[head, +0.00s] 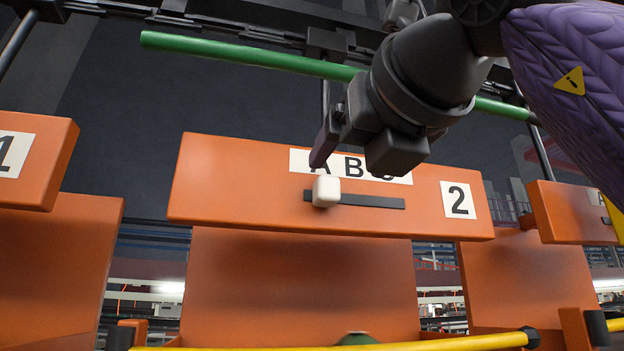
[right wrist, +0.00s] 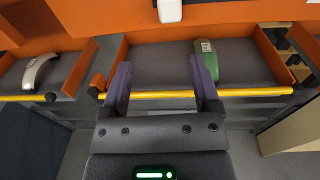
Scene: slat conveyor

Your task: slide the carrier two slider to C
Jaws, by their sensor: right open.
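Carrier two (head: 235,190) is an orange box with a "2" label and a white strip lettered A B C. Its slider, a white knob (head: 326,191), sits in a dark horizontal slot (head: 385,202) near the left end, below the A. The knob also shows at the top of the right wrist view (right wrist: 169,11). My right gripper (head: 342,158) is in front of the lettered strip, just above the knob, and partly covers the C. In the right wrist view its two purple fingers (right wrist: 161,72) are apart with nothing between them. The knob lies beyond the fingertips. My left gripper is out of view.
Carrier one (head: 35,160) hangs at the left, another carrier (head: 575,212) at the right. A green bar (head: 240,55) runs above. Below are a yellow rail (head: 440,343) and carrier two's tray with a green item (right wrist: 206,62). The left tray holds a silvery item (right wrist: 40,68).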

